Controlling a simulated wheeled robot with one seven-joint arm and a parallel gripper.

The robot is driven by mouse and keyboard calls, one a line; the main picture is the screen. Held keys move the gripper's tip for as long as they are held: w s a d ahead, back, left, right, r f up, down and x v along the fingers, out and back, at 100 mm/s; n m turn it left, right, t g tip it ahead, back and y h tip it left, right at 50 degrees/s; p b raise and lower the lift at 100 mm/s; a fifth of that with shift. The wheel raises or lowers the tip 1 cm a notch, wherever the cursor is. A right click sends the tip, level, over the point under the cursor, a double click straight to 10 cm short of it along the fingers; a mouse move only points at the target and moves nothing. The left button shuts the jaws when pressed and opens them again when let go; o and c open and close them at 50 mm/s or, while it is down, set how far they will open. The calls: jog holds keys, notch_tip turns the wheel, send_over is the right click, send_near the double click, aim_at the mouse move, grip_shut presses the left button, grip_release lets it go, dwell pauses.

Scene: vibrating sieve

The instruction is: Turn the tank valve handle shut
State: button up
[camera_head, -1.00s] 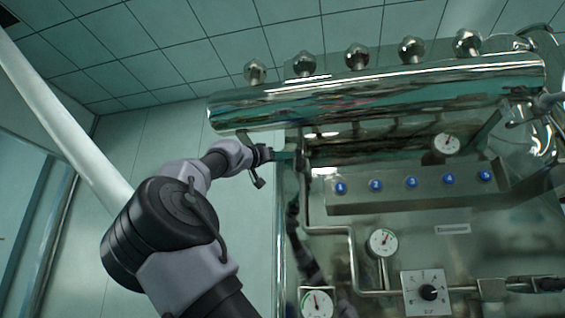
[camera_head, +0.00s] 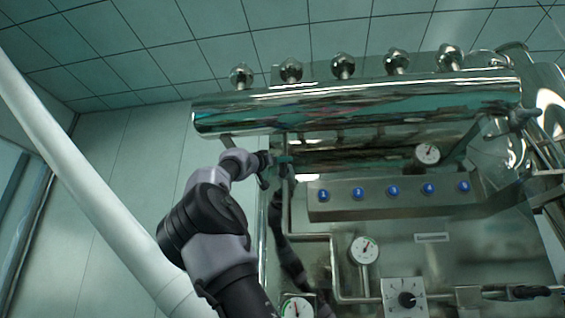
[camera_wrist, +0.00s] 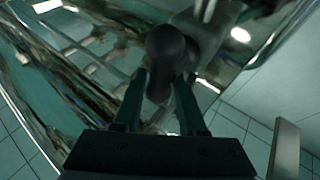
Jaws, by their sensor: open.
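The valve handle (camera_wrist: 165,50) shows in the wrist view as a dark, round-ended knob. My gripper (camera_wrist: 164,78) is open there, with one teal finger on each side of the knob's near end. Whether either finger touches it cannot be told. In the head view my gripper (camera_head: 282,160) is small, just under the left part of the polished horizontal tank (camera_head: 350,103), beside a thin vertical pipe. The handle cannot be made out clearly in the head view.
A steel panel with several blue numbered buttons (camera_head: 358,191) is to the right of my gripper. Gauges (camera_head: 364,250), a dial switch (camera_head: 406,299) and pipes lie below it. A white slanted post (camera_head: 90,190) stands at the left. Tiled wall is open behind my arm.

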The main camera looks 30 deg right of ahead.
jog(key=shift+d, duration=0.1)
grip_shut()
jog(key=shift+n+t, duration=0.5)
jog(key=n+t, duration=0.1)
jog(key=n, duration=0.1)
jog(key=n+t, duration=0.1)
jog(key=n, duration=0.1)
jog(key=n+t, duration=0.2)
jog(key=shift+w+a+f, duration=0.15)
jog(key=shift+w+a, duration=0.1)
jog(key=shift+a, duration=0.1)
jog(key=shift+w+a+f+n+t+y, duration=0.1)
jog(key=shift+a+f+n+t+y, duration=0.15)
jog(key=shift+n+t+y, duration=2.8)
jog(key=shift+w+a+f+n+t+y, duration=0.2)
jog(key=shift+n+t+y, duration=0.35)
jog(key=shift+n+y, duration=2.8)
jog(key=shift+w+a+f+n+t+y, duration=0.2)
jog(key=shift+n+t+y, duration=1.35)
jog(key=shift+n, duration=3.55)
jog(key=shift+s+d+f+n+y, duration=0.1)
jog(key=shift+f+n+y, duration=0.05)
jog(key=shift+n+y, duration=0.55)
jog(key=shift+d+f+n+y, duration=0.1)
jog(key=shift+n+y, duration=0.25)
jog(key=shift+n, duration=0.55)
